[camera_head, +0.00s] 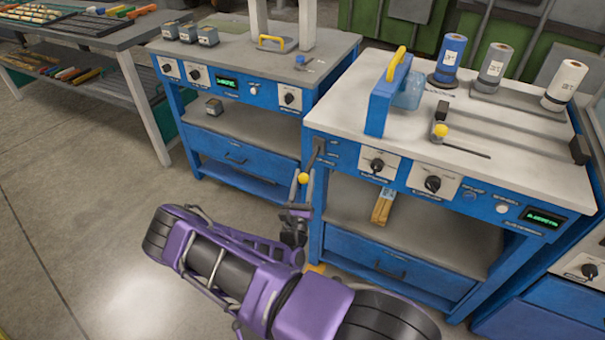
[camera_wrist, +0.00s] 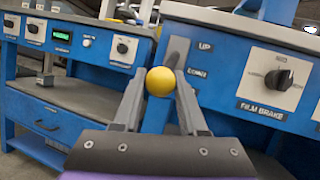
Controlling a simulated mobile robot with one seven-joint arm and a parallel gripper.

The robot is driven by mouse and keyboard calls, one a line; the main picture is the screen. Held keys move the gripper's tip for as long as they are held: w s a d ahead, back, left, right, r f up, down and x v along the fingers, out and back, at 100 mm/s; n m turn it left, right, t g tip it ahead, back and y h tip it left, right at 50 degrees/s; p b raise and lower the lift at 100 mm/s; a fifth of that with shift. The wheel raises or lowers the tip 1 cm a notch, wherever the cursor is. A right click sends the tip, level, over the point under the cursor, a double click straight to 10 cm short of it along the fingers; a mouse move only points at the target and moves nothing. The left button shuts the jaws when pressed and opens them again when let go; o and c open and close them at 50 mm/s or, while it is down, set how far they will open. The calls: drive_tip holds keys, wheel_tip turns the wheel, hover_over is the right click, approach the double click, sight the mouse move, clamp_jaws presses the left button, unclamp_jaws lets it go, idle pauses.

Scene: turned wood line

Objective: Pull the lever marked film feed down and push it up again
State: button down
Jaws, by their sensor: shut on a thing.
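The lever has a yellow ball knob (camera_head: 303,178) and a dark arm (camera_head: 316,153) at the left front corner of the blue machine. The knob hangs below and in front of the dark mount, so the lever points downward. In the wrist view the knob (camera_wrist: 160,81) sits between my two fingertips, with the dark lever arm (camera_wrist: 177,52) behind it. My gripper (camera_head: 300,187) is shut on the knob. The panel beside it reads "UP", with a smaller line below that I cannot read surely. No film feed label is legible.
The film brake dial (camera_wrist: 279,78) is right of the lever. A second blue bench (camera_head: 240,135) stands left. Open floor (camera_head: 70,200) lies at left.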

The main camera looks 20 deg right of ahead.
drive_tip(key=shift+w+d+f, duration=0.15)
drive_tip(key=shift+d+f, duration=0.05)
drive_tip(key=shift+f, duration=0.3)
drive_tip(key=shift+c, duration=2.3)
unclamp_jaws()
drive_tip(key=v, duration=1.7)
